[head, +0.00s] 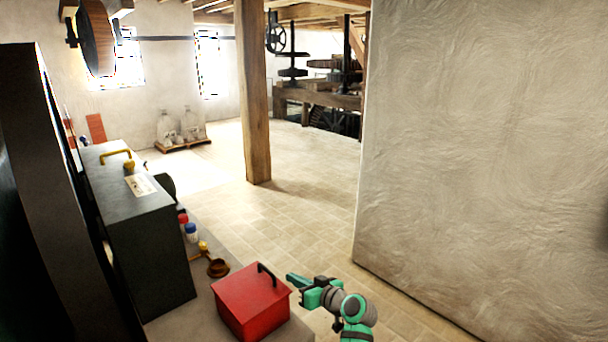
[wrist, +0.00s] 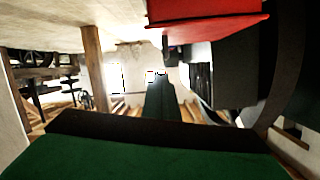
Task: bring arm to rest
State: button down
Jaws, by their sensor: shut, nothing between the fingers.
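My gripper (head: 292,279) is green and dark grey and shows at the lower middle of the head view. Its fingers are shut with nothing between them and point left. It is just right of a red box (head: 247,309) with a black handle, which stands on the counter; whether they touch I cannot tell. In the wrist view my gripper (wrist: 160,85) shows as a dark green finger shape, and the red box (wrist: 205,22) is at the top edge. The picture there looks upside down.
A dark cabinet (head: 150,235) with a brass handle stands left on the counter. Small red and blue capped jars (head: 191,232) and a brown ladle-like item (head: 218,267) lie between. A white wall (head: 480,150) is at right, a wooden post (head: 254,100) behind. Tiled floor between is clear.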

jog(key=s+d+f+m+t+h, duration=0.1)
jog(key=s+f+m+h, duration=0.1)
jog(key=s+f, duration=0.55)
jog(key=s+f+m+t+h, duration=0.15)
jog(key=s+f, duration=0.35)
jog(key=f, duration=0.6)
jog(key=s+d+f+m+h, duration=0.15)
jog(key=s+f, duration=0.25)
jog(key=s, duration=0.5)
jog(key=s+f+m+h, duration=0.1)
jog(key=s+f+h, duration=0.2)
jog(key=s, duration=0.6)
jog(key=s+d+r+h, duration=0.1)
jog(key=s+r, duration=0.1)
jog(key=s, duration=0.7)
jog(key=s+d+r+h, duration=0.1)
jog(key=s+r, duration=0.1)
jog(key=s, duration=0.6)
jog(key=s+r+t, duration=0.2)
jog(key=s+r, duration=1.1)
jog(key=shift+s+a+r, duration=0.3)
jog(key=shift+s+a, duration=0.05)
